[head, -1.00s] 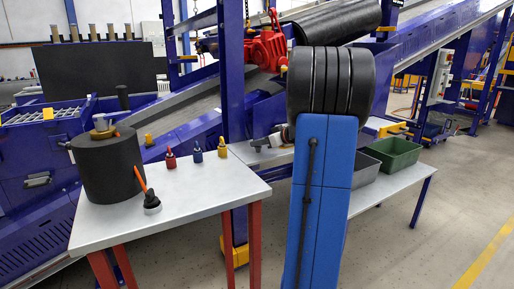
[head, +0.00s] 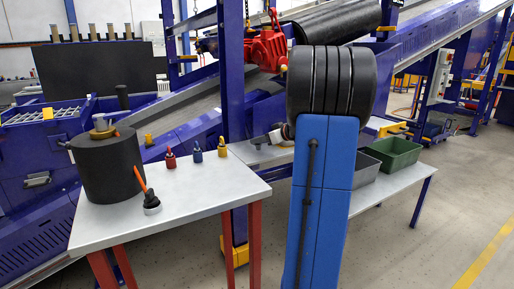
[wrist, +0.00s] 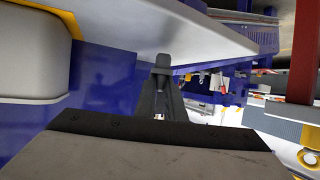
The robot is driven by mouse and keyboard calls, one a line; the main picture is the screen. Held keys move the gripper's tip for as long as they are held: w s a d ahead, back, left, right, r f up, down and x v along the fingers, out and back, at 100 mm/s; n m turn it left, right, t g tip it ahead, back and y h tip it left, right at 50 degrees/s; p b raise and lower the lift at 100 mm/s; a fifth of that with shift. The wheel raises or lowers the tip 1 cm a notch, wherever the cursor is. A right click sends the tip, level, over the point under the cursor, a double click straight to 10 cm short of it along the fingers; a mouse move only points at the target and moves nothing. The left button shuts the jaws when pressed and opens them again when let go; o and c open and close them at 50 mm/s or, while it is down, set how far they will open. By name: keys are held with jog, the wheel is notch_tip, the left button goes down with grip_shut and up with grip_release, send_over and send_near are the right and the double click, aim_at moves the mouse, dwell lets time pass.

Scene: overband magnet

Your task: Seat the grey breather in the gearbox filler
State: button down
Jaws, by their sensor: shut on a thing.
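The gearbox (head: 108,170) looks like a dark drum on the left of the grey table, upright, with a brass-coloured filler (head: 102,131) on its top. In the wrist view my gripper (wrist: 162,72) is shut, its dark fingers close together around a small grey piece at their tips, which I take for the grey breather (wrist: 162,60); most of it is hidden. In the head view the gripper is largely hidden behind my own blue arm, well to the right of the gearbox and apart from it.
Red (head: 171,158), blue (head: 196,150) and yellow (head: 222,147) pieces stand on the table (head: 215,185). A green bin (head: 395,154) stands on a side bench at right. The table's front right is clear.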

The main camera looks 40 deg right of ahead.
jog(key=shift+r, duration=2.8)
